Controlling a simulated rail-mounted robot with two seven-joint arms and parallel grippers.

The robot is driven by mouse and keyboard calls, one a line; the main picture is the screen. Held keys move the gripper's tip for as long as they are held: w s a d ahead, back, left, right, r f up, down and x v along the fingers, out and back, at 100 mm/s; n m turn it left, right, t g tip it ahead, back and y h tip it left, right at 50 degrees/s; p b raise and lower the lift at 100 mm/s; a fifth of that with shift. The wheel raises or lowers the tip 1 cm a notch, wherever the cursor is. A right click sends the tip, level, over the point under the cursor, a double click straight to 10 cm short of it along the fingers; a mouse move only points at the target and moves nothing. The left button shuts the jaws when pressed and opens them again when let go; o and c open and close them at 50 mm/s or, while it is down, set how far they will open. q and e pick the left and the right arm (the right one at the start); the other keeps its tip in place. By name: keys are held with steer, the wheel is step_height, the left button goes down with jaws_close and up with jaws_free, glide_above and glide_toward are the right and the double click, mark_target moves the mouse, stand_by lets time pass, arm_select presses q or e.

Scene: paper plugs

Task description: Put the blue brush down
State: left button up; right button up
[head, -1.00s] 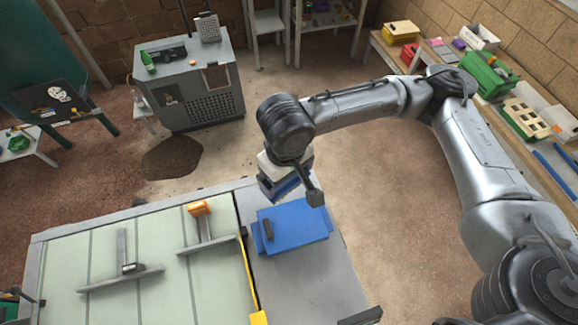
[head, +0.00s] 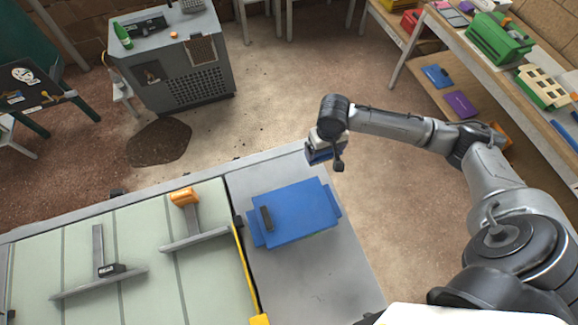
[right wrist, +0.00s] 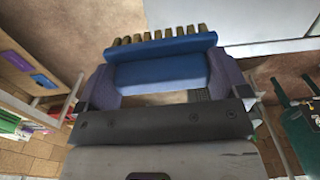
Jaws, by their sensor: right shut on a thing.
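My right gripper (head: 323,147) hangs just beyond the far right corner of the table, past the blue box. In the right wrist view my right gripper (right wrist: 160,74) is shut on the blue brush (right wrist: 160,66), with one finger at each end of it. The brush has a blue body and a row of tan bristle tufts along its far edge. In the head view only a small blue part of the brush (head: 318,157) shows below the gripper; the wrist hides the rest. My left gripper is not in view.
A blue box (head: 305,214) with a dark block on it sits on the grey table (head: 335,275). Two T-shaped tools lie on the pale green panel (head: 140,235) to the left. Bare grey tabletop lies in front of the box. A shelf bench (head: 425,88) stands at right.

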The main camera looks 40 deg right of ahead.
steer(key=shift+w+d+f, duration=0.1)
steer(key=shift+d+f, duration=0.1)
steer(key=shift+f, duration=0.25)
steer(key=shift+w+a+f, duration=0.95)
steer(key=shift+w+f, duration=0.65)
steer(key=shift+f, duration=0.15)
steer(key=shift+w+a+f, duration=1)
steer(key=shift+w+f, duration=0.55)
steer(key=shift+f, duration=0.2)
steer(key=shift+w+a+f, duration=0.95)
steer(key=shift+w+f, duration=0.65)
steer(key=shift+f, duration=0.3)
steer(key=shift+f, duration=0.2)
steer(key=o, duration=0.5)
steer(key=shift+r, duration=0.1)
